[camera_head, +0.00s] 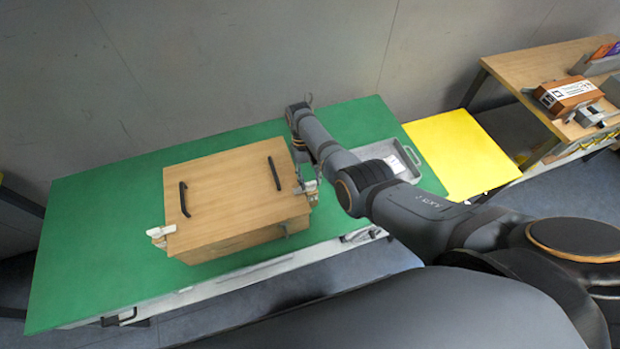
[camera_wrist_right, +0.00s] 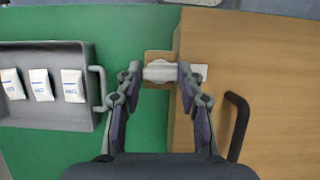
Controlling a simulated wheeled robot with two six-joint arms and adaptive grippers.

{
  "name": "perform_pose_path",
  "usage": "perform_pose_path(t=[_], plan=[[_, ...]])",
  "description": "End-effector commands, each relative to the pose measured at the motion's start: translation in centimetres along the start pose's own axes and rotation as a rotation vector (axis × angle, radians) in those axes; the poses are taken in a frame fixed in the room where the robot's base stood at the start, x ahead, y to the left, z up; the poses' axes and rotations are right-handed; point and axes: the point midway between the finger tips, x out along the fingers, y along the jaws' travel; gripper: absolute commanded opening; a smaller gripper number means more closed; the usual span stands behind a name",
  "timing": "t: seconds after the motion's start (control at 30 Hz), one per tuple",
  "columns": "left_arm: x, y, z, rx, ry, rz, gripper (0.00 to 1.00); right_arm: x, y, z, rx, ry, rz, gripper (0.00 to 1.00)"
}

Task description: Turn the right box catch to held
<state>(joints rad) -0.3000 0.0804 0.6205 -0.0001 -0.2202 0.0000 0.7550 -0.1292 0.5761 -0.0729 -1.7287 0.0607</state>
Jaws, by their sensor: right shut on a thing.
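A wooden box (camera_head: 225,205) with two black handles on its lid stands on the green table. Its right catch (camera_head: 311,192) is at the lid's right edge. The same catch, a pale rounded knob on a brown plate, shows in the right wrist view (camera_wrist_right: 160,71). My right gripper (camera_head: 306,184) reaches down at that edge, its fingers (camera_wrist_right: 158,74) shut on the catch knob from both sides. How the catch is turned is hard to tell. The left catch (camera_head: 158,235) is at the box's left edge. My left gripper is not in view.
A grey tray (camera_head: 408,160) stands right of the box, behind my right arm; several white packets (camera_wrist_right: 40,85) lie in it. A yellow surface (camera_head: 462,150) adjoins the green table (camera_head: 90,230). A wooden bench (camera_head: 530,65) with several items stands farther right.

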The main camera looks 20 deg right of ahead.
Motion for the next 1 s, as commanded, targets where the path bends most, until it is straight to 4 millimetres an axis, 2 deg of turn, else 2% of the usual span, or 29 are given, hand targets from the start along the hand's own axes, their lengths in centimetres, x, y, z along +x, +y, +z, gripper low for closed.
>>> perform_pose_path(t=[0.23,0.27,0.4,0.77,0.87,1.0], plan=[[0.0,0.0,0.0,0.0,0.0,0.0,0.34,-0.1,0.0,-0.1,-0.001,0.003,0.0,0.06],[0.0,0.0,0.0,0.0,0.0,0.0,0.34,-0.2,0.0,-0.1,-0.001,0.003,0.0,0.41],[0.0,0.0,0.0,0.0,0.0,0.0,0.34,-0.1,0.0,-0.1,-0.001,0.002,0.0,0.6],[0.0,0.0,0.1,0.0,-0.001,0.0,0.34,-0.5,0.0,-0.1,0.0,0.002,0.0,0.6],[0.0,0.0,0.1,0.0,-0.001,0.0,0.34,-2.1,0.0,-0.1,0.0,0.004,0.0,0.6],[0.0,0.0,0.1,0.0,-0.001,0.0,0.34,-5.5,0.0,-0.1,0.0,0.006,0.0,0.6]])
